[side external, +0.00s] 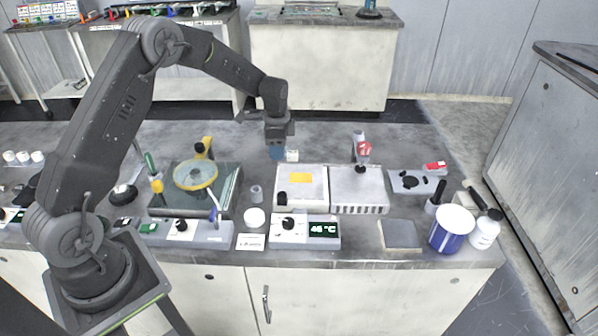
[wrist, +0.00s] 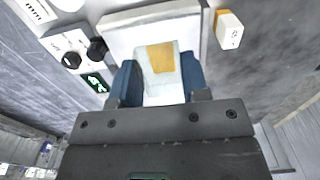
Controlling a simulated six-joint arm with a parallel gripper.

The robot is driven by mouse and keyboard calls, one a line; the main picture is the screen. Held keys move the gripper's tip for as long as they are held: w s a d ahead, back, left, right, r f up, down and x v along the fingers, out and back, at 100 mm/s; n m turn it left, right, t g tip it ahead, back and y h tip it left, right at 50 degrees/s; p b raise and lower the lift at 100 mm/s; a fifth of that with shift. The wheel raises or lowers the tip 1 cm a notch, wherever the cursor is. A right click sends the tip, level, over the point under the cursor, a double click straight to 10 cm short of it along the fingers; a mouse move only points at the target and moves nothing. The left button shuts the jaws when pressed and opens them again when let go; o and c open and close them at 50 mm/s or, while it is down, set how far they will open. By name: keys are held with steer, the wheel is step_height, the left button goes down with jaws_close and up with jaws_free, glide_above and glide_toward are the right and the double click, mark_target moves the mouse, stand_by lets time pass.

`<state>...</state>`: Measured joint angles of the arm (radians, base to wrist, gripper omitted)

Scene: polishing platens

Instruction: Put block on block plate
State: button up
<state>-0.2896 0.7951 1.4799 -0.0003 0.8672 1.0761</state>
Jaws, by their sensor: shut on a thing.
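In the wrist view my gripper (wrist: 160,85) is shut on a pale, glassy-looking block (wrist: 165,92) between the two fingers. The block is not distinct in the side view. The white plate (side external: 287,172), apparently the block plate, has a yellow patch (side external: 302,178) on top and a black knob at its front left corner. In the wrist view the plate (wrist: 125,35) lies beyond the fingers, and the yellow patch (wrist: 160,57) shows between them. The block is apart from the plate.
A small white labelled piece (side external: 292,155) stands behind the plate, close to my gripper. A vented grey unit (side external: 358,190) adjoins the plate on the right. The control box (side external: 288,228) with a 46 °C display is in front. A yellow dish (side external: 196,174) is at left.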

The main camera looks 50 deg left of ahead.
glide_above(299, 178)
step_height(299, 178, down, 4)
steer(key=shift+r, duration=0.25)
steer(key=shift+f, duration=1.95)
steer(key=shift+f, duration=0.1)
steer(key=o, duration=1)
steer(key=shift+c, duration=0.2)
